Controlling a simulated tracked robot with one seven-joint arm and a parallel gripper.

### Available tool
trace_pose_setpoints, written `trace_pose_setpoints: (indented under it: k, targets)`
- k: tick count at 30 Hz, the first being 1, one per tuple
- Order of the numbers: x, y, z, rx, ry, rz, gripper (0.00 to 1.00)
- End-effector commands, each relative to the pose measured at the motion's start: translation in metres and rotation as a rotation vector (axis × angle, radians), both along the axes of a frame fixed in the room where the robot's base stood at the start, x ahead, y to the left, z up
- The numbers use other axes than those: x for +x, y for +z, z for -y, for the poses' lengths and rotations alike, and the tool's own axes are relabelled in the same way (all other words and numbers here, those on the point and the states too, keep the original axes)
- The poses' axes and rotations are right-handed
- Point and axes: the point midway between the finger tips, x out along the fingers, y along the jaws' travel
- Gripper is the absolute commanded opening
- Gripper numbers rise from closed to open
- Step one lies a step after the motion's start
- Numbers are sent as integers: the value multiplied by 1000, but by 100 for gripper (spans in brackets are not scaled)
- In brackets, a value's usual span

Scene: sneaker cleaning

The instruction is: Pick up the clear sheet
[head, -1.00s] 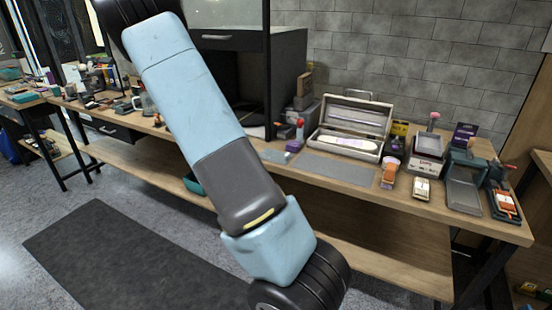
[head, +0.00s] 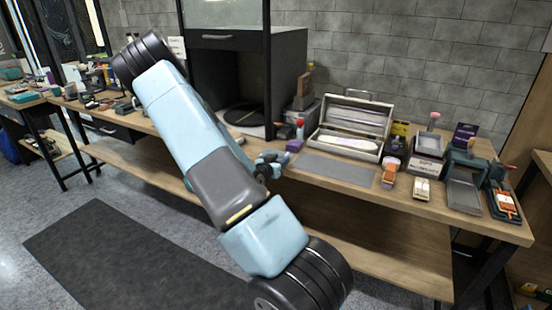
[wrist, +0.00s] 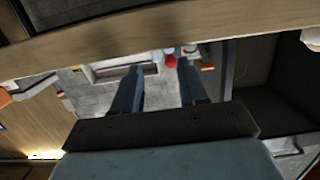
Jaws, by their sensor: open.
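I cannot make out the clear sheet in either current view; the tabletop left of the flat grey mat (head: 336,170) is partly hidden by my gripper. My gripper (head: 280,158) is at the front part of the long workbench (head: 420,208), left of the mat and near a purple-and-red bottle (head: 297,136). In the wrist view my gripper (wrist: 160,70) shows two blue fingers spread apart with nothing between them. That view appears upside down, with the bench as a wooden band and a red item (wrist: 170,61) beyond the fingertips.
An open metal case (head: 350,125) stands behind the mat. An orange brush (head: 390,172), small boxes (head: 427,163) and a grey tray (head: 463,193) are to the right. A black cabinet (head: 290,75) rises behind on the left.

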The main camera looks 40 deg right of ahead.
Motion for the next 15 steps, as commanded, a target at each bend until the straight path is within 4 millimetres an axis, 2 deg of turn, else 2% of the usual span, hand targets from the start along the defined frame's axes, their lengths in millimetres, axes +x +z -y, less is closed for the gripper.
trace_pose_setpoints:
  k: [10, 15]
  targets:
    - [6, -3, 19, -1, -1, 0, 43]
    - [10, -6, 40, -1, -2, -1, 43]
